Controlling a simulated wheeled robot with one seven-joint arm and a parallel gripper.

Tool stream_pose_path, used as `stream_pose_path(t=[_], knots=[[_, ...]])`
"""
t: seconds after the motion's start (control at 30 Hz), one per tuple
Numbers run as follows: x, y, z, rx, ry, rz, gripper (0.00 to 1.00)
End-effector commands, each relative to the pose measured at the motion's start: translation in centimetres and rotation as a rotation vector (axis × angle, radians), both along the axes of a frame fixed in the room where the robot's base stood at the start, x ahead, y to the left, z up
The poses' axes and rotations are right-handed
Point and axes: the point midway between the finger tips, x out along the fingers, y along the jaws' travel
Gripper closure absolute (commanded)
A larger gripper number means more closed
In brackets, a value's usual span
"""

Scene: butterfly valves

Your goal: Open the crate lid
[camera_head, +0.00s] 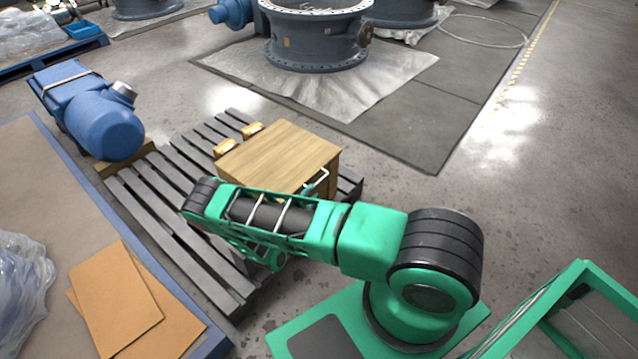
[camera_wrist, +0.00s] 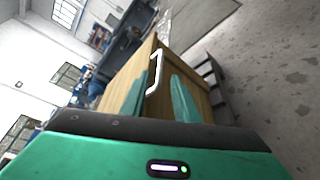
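The wooden crate (camera_head: 280,157) stands on a dark slatted pallet, with its flat lid lying level and shut on top. A pale metal handle (camera_head: 318,180) is on its near right side, partly hidden by my arm. In the wrist view the crate (camera_wrist: 198,97) appears tilted, and its white handle (camera_wrist: 157,72) stands out from the face. My gripper (camera_wrist: 158,82) is open, with one teal finger on either side of the handle in the picture. I cannot tell whether either finger touches it. In the head view my arm hides most of the gripper.
The dark pallet (camera_head: 170,213) extends left of the crate, with small wooden blocks (camera_head: 226,147) behind it. A blue motor (camera_head: 105,125) sits at the left. Floor right of the crate is clear.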

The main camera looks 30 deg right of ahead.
Motion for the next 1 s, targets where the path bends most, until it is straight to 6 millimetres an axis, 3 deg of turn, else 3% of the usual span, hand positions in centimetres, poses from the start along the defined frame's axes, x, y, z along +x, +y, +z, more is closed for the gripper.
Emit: stream_pose_path(t=[0.5,0.97,1.0], knots=[[5.0,-6.4,-1.7,0.001,-0.002,-0.004,0.72],[5.8,-7.3,-2.0,0.001,0.000,-0.002,0.72],[5.8,-7.3,-2.0,0.001,0.000,-0.002,0.77]])
